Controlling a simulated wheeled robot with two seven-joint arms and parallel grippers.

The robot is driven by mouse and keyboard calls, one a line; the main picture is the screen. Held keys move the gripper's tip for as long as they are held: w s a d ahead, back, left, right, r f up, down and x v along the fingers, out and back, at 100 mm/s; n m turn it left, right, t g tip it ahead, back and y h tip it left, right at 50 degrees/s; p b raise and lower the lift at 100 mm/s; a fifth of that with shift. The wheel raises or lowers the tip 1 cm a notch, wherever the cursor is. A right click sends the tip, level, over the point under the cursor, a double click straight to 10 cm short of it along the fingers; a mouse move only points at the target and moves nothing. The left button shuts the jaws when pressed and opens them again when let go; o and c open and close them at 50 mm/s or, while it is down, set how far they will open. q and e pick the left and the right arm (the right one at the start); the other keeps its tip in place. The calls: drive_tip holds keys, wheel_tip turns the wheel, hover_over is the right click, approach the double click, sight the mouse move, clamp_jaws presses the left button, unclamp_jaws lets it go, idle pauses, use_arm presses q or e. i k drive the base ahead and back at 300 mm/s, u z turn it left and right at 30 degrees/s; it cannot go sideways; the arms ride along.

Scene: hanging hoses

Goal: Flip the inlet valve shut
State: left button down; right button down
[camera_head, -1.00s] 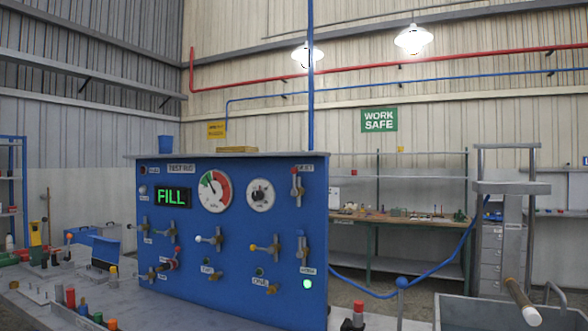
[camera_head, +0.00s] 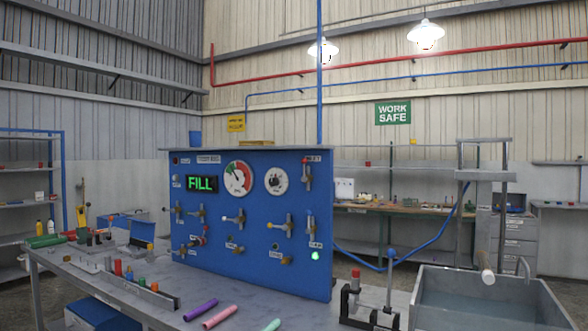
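The blue test panel (camera_head: 262,200) stands on the grey table at the centre of the head view. At its top right corner is a small valve (camera_head: 307,174) with a red-tipped handle, beside a label that seems to read INLET. Its handle looks roughly upright, but it is too small to be sure. A green display (camera_head: 201,184) reads FILL, and a round gauge (camera_head: 238,178) with a red and green face sits right of it. Neither of my grippers is in view.
Several other valves dot the panel, and a green lamp (camera_head: 315,256) glows low right. Purple (camera_head: 201,310), pink (camera_head: 220,317) and mint pieces lie on the table in front. A grey sink (camera_head: 490,306) stands at right, with a blue hose (camera_head: 435,245) behind.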

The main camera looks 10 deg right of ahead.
sight(304, 178)
drive_tip(key=u, duration=0.65)
drive_tip(key=i, duration=1.6)
drive_tip(key=z, duration=0.4)
